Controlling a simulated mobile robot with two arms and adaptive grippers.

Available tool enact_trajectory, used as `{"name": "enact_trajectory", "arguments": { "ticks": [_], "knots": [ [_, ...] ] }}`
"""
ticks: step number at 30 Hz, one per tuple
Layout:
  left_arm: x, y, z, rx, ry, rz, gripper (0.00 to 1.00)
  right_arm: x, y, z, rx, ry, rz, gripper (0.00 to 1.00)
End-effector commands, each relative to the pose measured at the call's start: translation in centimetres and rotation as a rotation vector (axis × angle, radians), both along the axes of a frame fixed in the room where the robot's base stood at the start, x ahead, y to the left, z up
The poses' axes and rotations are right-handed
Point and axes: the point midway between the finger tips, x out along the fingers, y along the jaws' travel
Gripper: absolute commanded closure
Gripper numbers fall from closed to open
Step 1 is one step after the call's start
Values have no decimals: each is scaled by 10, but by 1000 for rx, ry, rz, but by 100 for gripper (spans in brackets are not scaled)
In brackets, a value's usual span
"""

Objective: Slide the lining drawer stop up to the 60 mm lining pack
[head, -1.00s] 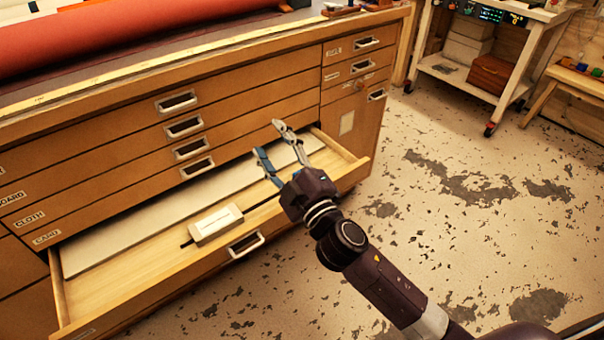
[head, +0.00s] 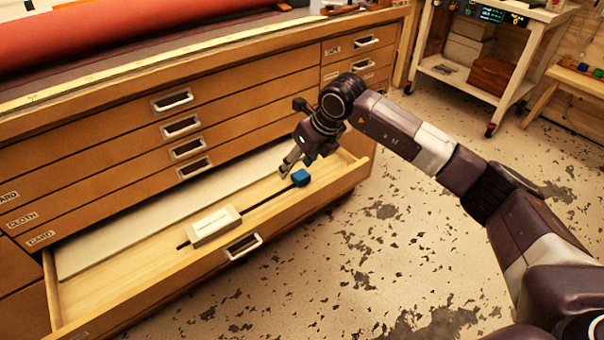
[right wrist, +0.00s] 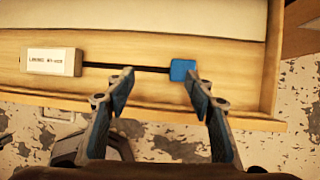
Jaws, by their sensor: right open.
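The blue drawer stop (head: 301,177) sits near the right end of a dark rail in the open drawer (head: 130,285). The pale lining pack (head: 213,225) lies toward the middle of the drawer, over the rail's left part. A stretch of bare rail separates them. In the right wrist view, the pack (right wrist: 52,62) has a white label and the stop (right wrist: 183,69) is at the right. My right gripper (head: 290,166) is open and empty beside the stop. In the wrist view, its right fingertip overlaps the stop's lower right corner; contact is unclear. My left gripper is out of view.
A long pale sheet (head: 150,218) lies along the back of the drawer. The drawer's right wall (head: 345,178) and front handle (head: 243,246) are close by. Shut drawers rise above. A red roll (head: 120,40) lies on the cabinet top.

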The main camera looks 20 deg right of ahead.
Motion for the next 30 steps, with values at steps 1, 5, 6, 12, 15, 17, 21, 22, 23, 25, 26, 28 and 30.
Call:
{"name": "enact_trajectory", "arguments": {
  "ticks": [1,5,6,12,15,17,21,22,23,25,26,28,30],
  "knots": [
    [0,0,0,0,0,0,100,3,-16,3,-45,3,-20,51],
    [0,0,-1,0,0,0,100,6,-34,0,-99,11,-45,51],
    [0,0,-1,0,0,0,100,7,-34,-3,-102,12,-45,51],
    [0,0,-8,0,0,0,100,17,-29,-32,-100,14,-44,51],
    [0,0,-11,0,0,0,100,22,-26,-47,-98,14,-45,51],
    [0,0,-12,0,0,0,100,26,-25,-54,-96,13,-43,51],
    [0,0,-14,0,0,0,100,31,-24,-64,-98,11,-43,51],
    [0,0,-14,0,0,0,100,31,-24,-66,-98,10,-43,51],
    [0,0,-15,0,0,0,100,32,-23,-67,-98,10,-43,51],
    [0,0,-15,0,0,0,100,32,-23,-68,-98,10,-43,51],
    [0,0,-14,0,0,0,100,32,-23,-68,-97,9,-43,51],
    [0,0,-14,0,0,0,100,32,-23,-68,-96,10,-43,51],
    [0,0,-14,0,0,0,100,32,-23,-68,-96,10,-43,51]
  ]
}}
